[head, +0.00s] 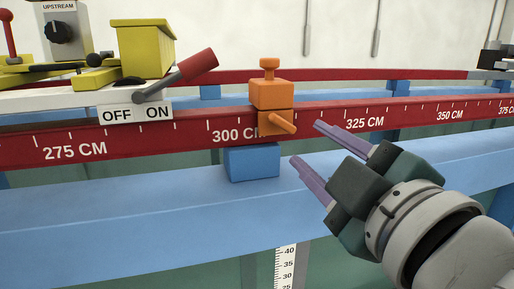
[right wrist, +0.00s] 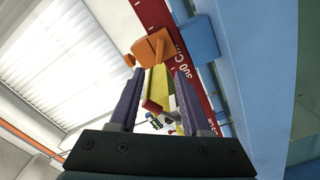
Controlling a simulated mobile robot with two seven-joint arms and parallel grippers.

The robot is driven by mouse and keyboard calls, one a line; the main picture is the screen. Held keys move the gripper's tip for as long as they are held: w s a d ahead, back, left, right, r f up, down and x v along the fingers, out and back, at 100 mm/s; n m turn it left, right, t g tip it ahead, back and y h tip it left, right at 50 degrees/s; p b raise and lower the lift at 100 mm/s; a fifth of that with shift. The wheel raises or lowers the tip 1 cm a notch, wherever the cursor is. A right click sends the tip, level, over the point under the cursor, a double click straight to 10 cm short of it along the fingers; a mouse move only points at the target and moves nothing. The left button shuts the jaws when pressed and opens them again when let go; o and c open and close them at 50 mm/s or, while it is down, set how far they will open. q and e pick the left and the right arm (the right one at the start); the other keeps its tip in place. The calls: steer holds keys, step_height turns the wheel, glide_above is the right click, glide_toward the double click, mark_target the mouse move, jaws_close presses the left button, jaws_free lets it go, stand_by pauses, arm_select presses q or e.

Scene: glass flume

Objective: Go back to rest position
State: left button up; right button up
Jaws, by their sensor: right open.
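My right gripper (head: 306,145) is open and empty in the head view, with two purple fingers pointing to the upper left. It is in front of the red scale rail (head: 350,118), just right of the orange slider (head: 271,95) that sits near the 300 CM mark. A gap shows between the fingers and the slider's orange handle. In the right wrist view the open fingers (right wrist: 159,97) frame a yellow block, and the orange slider (right wrist: 151,47) lies beyond their tips. My left gripper is in neither view.
A lever with a red handle (head: 198,66) stands over the OFF/ON label (head: 136,112) at left, near a yellow block (head: 143,48). An UPSTREAM knob box (head: 63,32) is behind. A blue beam (head: 130,220) runs along the front. Open room lies above the rail at right.

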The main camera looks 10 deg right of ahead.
steer(key=s+d+f+m+g, duration=0.2)
steer(key=s+f+m+g, duration=0.3)
steer(key=s+f+g, duration=0.4)
steer(key=s+d+f+m+g, duration=0.2)
steer(key=s+f+m+g, duration=0.2)
steer(key=s+f, duration=0.45)
steer(key=s+r+p, duration=0.2)
steer(key=r+p, duration=0.6)
steer(key=r, duration=0.1)
steer(key=s+r+g+p, duration=0.1)
steer(key=s+r+p, duration=0.1)
steer(key=r+p, duration=0.7)
steer(key=shift+s+a+r+m, duration=0.25)
steer(key=shift+s+r+m, duration=0.05)
